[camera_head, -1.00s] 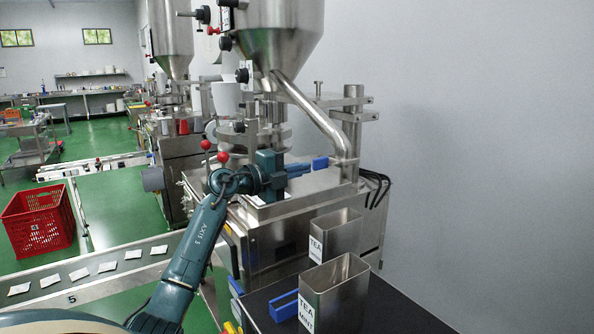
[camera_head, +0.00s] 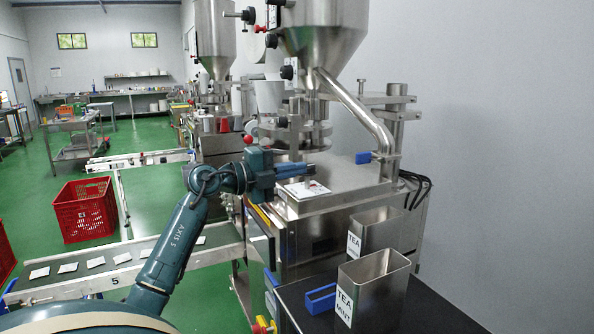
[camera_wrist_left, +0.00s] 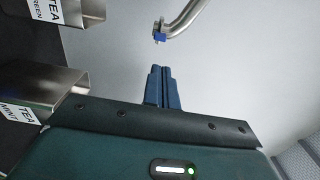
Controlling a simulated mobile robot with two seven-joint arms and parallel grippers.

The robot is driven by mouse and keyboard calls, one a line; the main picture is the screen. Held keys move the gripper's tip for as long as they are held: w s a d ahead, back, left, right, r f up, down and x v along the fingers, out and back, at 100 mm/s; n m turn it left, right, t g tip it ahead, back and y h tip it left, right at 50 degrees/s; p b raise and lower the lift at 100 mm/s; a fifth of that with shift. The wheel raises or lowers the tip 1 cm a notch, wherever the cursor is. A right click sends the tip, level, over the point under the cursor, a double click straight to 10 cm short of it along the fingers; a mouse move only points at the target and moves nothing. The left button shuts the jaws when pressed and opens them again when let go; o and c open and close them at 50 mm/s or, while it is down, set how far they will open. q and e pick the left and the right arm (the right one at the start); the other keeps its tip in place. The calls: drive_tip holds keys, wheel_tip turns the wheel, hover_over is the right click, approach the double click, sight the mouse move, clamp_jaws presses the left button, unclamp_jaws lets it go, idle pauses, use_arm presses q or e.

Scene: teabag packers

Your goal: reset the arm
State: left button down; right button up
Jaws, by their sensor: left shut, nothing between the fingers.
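My left gripper (camera_head: 322,171) is at the near side of the teabag packing machine (camera_head: 355,178), its blue fingers pointing right over the machine's steel top. In the left wrist view its fingers (camera_wrist_left: 162,72) are together with nothing between them. A small white card or packet (camera_head: 303,189) lies on the machine top just below the fingers in the picture. My left arm reaches in from the lower left, partly hiding the conveyor. My right gripper is not in view.
Two steel tea bins, the front one labelled TEA MINT (camera_head: 374,285), stand on a dark counter at the lower right, beside a blue holder (camera_head: 321,299). A conveyor (camera_head: 125,262) carries several white packets. A red crate (camera_head: 85,210) stands on the green floor at left.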

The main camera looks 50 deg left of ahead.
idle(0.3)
use_arm(q)
drive_tip(key=d+f+n+t, duration=0.3)
drive_tip(key=d+n+t, duration=0.2)
drive_tip(key=d, duration=0.3)
drive_tip(key=s+d+f+n+g+y, duration=0.2)
drive_tip(key=s+f+n+g+y, duration=0.3)
drive_tip(key=f+n, duration=0.4)
drive_tip(key=s+d+f+n+g+y, duration=0.25)
drive_tip(key=f+n+y, duration=0.4)
drive_tip(key=f, duration=0.45)
drive_tip(key=s+d+f+m+g+h, duration=0.1)
drive_tip(key=s+d+f+g+h, duration=0.2)
drive_tip(key=s+d+f+g, duration=0.5)
drive_tip(key=s+d+f+g+h, duration=0.35)
drive_tip(key=s+d+f, duration=0.25)
drive_tip(key=s+d, duration=0.4)
drive_tip(key=w+d+f+m+t+h, duration=0.1)
drive_tip(key=w+d+f+t+h, duration=0.2)
drive_tip(key=w+d+f+t, duration=0.2)
drive_tip(key=shift+w+d+f+t+p, duration=0.4)
drive_tip(key=shift+d+t, duration=0.2)
drive_tip(key=shift+t, duration=0.6)
